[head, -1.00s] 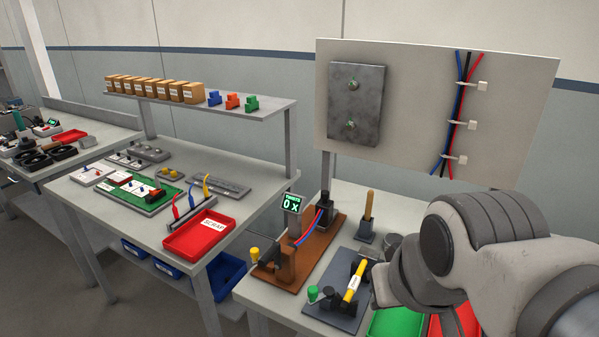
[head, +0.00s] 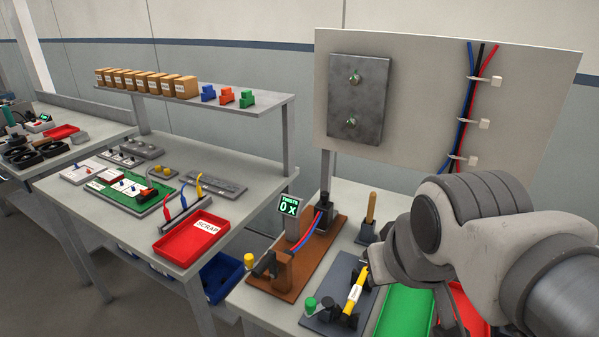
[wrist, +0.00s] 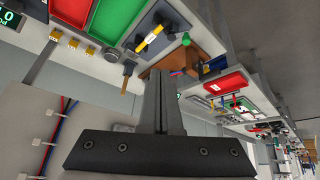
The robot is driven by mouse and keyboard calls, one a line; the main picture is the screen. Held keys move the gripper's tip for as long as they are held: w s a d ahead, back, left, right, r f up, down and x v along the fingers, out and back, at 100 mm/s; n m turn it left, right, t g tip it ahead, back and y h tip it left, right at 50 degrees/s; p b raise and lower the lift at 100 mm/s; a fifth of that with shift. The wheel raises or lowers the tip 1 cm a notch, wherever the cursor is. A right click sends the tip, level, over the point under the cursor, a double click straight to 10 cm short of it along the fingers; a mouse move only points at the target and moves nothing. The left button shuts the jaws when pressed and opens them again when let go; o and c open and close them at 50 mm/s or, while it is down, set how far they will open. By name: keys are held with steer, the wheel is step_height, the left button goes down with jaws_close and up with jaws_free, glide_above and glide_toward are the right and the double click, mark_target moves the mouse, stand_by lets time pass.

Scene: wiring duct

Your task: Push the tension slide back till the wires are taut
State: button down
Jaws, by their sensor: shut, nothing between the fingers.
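The brown wooden twisting board (head: 312,268) lies on the near bench. Red and blue wires (head: 307,231) run from its brown post (head: 281,268) to a black block (head: 325,213) at its far end, which looks like the tension slide. How taut the wires are is too small to tell. In the wrist view the board (wrist: 200,52) shows beyond my fingers, with a bit of wire (wrist: 177,72) beside them. My gripper (wrist: 161,72) is shut and empty, apart from the board as far as I can tell.
A small display (head: 289,207) reading 0 X stands beside the board. A yellow-handled tool (head: 356,285) lies on a dark plate, and a wooden handle (head: 371,206) stands upright behind it. A green tray (head: 404,312) is below my arm. The upright wiring panel (head: 420,110) rises behind.

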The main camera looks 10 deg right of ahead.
mark_target(324, 209)
steer(key=w+d+f+n+t+b, duration=0.2)
steer(key=w+n+b, duration=0.15)
steer(key=w, duration=0.45)
steer(key=w+d+f+n+t+h+b, duration=0.1)
steer(key=w+d+f+n+t+b, duration=0.2)
steer(key=w, duration=0.5)
steer(key=w+f+n+t+b, duration=0.15)
steer(key=w+n+b, duration=0.25)
steer(key=w, duration=0.4)
steer(key=w+f+n+t+y+b, duration=0.2)
steer(key=f+n+y+b, duration=0.2)
steer(key=f+n, duration=0.2)
steer(key=w+a+f+n+t+y+b, duration=0.1)
steer(key=w+f+n+t+y+b, duration=0.1)
steer(key=f+n, duration=0.4)
steer(key=w+f+y+b, duration=0.1)
steer(key=y+b, duration=0.1)
steer(key=shift+w+y, duration=0.3)
steer(key=shift+y, duration=0.1)
steer(key=shift+f, duration=0.1)
